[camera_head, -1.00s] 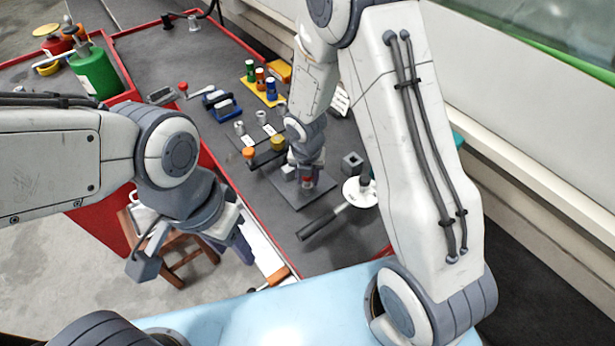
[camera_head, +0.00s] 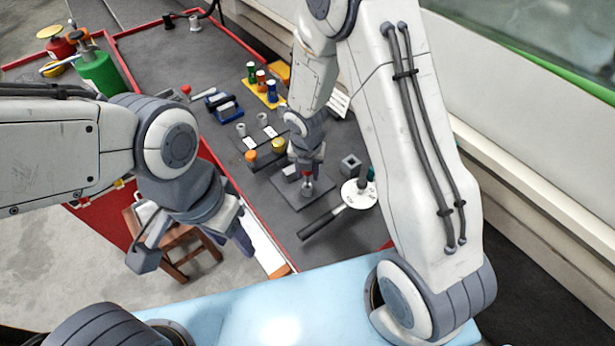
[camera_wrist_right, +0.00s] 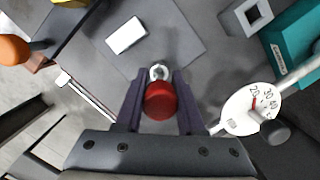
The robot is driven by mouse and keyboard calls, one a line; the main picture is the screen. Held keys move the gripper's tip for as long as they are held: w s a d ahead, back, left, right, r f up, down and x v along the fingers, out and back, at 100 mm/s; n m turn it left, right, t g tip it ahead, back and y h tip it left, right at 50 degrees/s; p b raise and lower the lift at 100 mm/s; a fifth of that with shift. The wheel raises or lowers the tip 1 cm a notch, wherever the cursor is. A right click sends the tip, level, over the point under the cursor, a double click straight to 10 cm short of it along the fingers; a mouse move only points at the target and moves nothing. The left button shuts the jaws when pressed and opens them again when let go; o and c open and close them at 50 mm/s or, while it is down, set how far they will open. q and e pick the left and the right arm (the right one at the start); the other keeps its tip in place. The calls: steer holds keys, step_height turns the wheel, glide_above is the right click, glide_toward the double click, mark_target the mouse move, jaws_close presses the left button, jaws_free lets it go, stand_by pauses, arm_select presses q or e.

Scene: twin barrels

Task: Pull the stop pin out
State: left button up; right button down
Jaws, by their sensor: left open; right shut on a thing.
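The stop pin's red knob (camera_wrist_right: 160,102) sits between the fingers of my right gripper (camera_wrist_right: 158,112) in the right wrist view. In the head view the red knob (camera_head: 307,172) shows small between the fingertips. My right gripper (camera_head: 307,175) is shut on it, above a dark grey plate (camera_head: 318,192). A silver round part (camera_wrist_right: 158,71) shows just past the knob, over the plate; whether the pin's shank is still inside it I cannot tell. My left gripper (camera_head: 243,232) is open and empty, off the bench's left edge.
A torque wrench with a white dial (camera_head: 359,195) lies right of the plate; its dial (camera_wrist_right: 252,108) is close to my right gripper in the wrist view. A grey square socket (camera_head: 350,164) stands behind it. Orange (camera_head: 250,156) and yellow (camera_head: 278,146) knobs stand left.

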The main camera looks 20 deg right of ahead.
steer(key=shift+r+p, duration=2.25)
steer(key=shift+p, duration=0.15)
